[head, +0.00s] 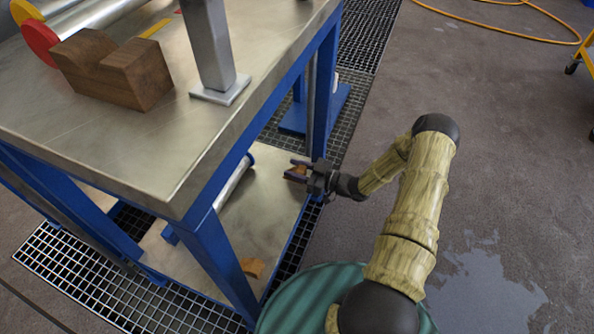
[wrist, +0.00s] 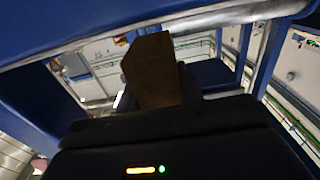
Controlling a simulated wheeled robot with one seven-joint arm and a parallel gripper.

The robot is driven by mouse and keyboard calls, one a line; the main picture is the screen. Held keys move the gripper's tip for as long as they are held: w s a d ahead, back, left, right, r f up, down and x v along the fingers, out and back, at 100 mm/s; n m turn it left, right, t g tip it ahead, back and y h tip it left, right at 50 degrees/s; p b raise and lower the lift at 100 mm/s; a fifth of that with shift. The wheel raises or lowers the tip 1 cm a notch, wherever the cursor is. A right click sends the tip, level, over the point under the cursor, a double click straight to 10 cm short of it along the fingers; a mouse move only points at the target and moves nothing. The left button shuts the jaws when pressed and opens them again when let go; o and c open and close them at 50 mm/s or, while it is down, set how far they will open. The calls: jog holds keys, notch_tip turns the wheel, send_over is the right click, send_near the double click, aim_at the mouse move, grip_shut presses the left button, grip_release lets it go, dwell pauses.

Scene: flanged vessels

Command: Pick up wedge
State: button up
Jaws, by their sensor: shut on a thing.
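My gripper (head: 297,172) is at the right side of the metal table, below its top and above the lower shelf. It is shut on a small brown wooden wedge (head: 299,171). The held wedge (wrist: 152,70) also shows in the wrist view, sticking up beyond the dark gripper body. Another small, lighter wooden piece (head: 253,267) lies on the lower shelf near its front edge; it may be a second wedge.
The metal tabletop (head: 130,140) carries a notched wooden block (head: 115,70), and a metal post (head: 210,50) stands on it. Blue table legs (head: 222,262) flank the lower shelf (head: 262,205). A metal cylinder (head: 234,180) lies on the shelf. Open floor (head: 480,130) lies to the right.

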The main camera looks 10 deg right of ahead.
aim_at(296, 169)
notch_tip(296, 169, up, 8)
jog(key=p, duration=0.4)
